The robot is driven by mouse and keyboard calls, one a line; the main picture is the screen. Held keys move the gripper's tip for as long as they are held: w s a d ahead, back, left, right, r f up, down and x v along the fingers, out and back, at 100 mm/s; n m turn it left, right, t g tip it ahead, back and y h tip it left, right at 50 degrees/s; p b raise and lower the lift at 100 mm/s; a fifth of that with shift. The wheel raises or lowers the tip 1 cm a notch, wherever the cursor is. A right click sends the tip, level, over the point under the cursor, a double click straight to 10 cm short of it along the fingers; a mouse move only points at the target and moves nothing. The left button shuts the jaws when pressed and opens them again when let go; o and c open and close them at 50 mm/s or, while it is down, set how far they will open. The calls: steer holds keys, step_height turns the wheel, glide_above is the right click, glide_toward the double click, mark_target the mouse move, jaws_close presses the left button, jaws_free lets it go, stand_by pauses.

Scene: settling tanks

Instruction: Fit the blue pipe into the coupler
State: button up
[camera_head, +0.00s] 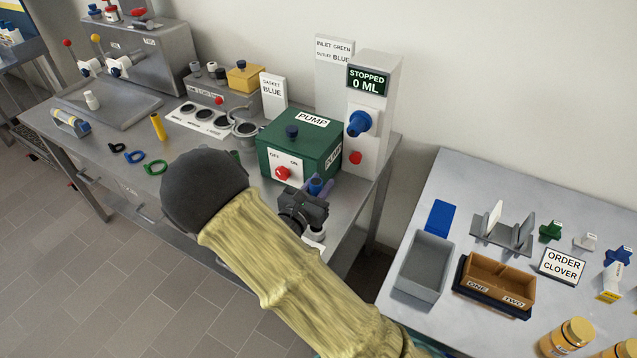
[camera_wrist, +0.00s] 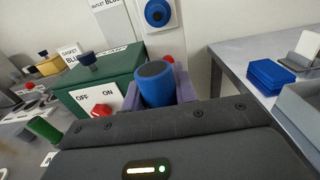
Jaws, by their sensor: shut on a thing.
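The blue pipe (camera_wrist: 155,85) is a short, thick cylinder between the purple-grey fingers of my gripper (camera_wrist: 158,90) in the wrist view. In the head view the blue pipe (camera_head: 316,186) shows as a small piece in my gripper (camera_head: 318,187), just in front of the pump. My gripper is shut on it. A blue round fitting, which may be the coupler (camera_head: 359,123), sticks out of the white panel reading STOPPED 0 ML. It also shows in the wrist view (camera_wrist: 157,13), above and beyond the pipe; the two are apart. My arm hides part of the bench.
The green pump box (camera_head: 300,145) with a red knob stands left of the pipe. A green cylinder (camera_wrist: 45,130) is at the left in the wrist view. Rings and a yellow cylinder (camera_head: 158,127) lie on the left bench. A second table (camera_head: 560,215) with trays stands right, across a gap.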

steer(key=shift+f+b, duration=2)
steer(key=shift+f, duration=0.95)
steer(key=shift+f+b, duration=1.15)
steer(key=shift+f, duration=0.85)
steer(key=o, duration=1.1)
steer(key=shift+s, duration=0.1)
steer(key=b+v, duration=0.2)
steer(key=v, duration=1.5)
steer(key=shift+a, duration=0.2)
steer(key=shift+s+d, duration=0.1)
